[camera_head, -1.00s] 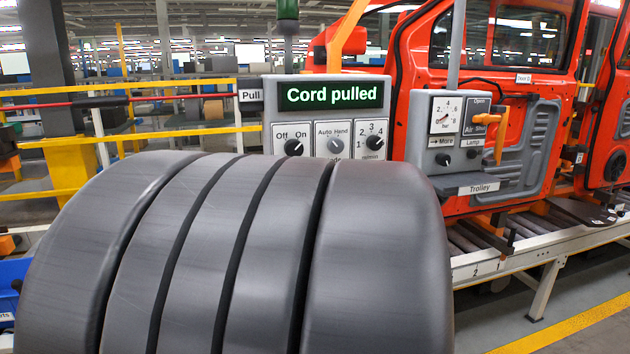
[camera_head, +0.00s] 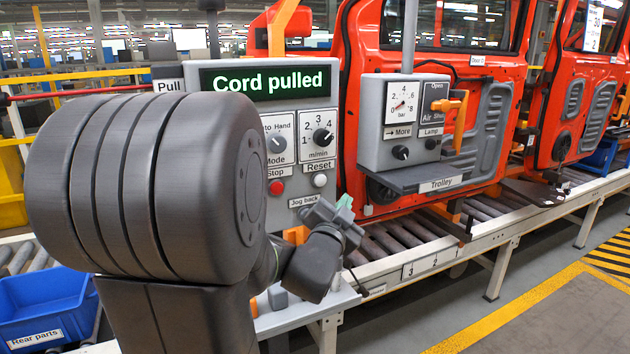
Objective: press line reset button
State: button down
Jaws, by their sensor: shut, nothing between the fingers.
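The line reset button (camera_head: 320,180) is a small pale round button under the label "Reset" on the grey control panel (camera_head: 250,108). My gripper (camera_head: 343,203) is in front of the panel's lower right corner, a little below and right of the reset button in the picture. It is shut and empty, with pale green at its tips. I cannot tell how far it is from the panel. My arm hides the panel's lower left part.
A red stop button (camera_head: 276,187) is left of the reset button, with knobs above. A trolley panel (camera_head: 404,120) with a gauge and orange lever stands to the right. A blue bin (camera_head: 45,308) is at lower left.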

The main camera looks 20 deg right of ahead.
aim_at(320, 180)
jog(key=shift+w+a+p, duration=0.2)
jog(key=shift+w+p, duration=0.5)
jog(key=shift+w, duration=1.55)
jog(key=shift+w+a+p, duration=0.15)
jog(key=shift+w+p, duration=0.5)
jog(key=shift+w, duration=1.55)
jog(key=shift+w, duration=0.1)
jog(key=shift+w+b, duration=0.3)
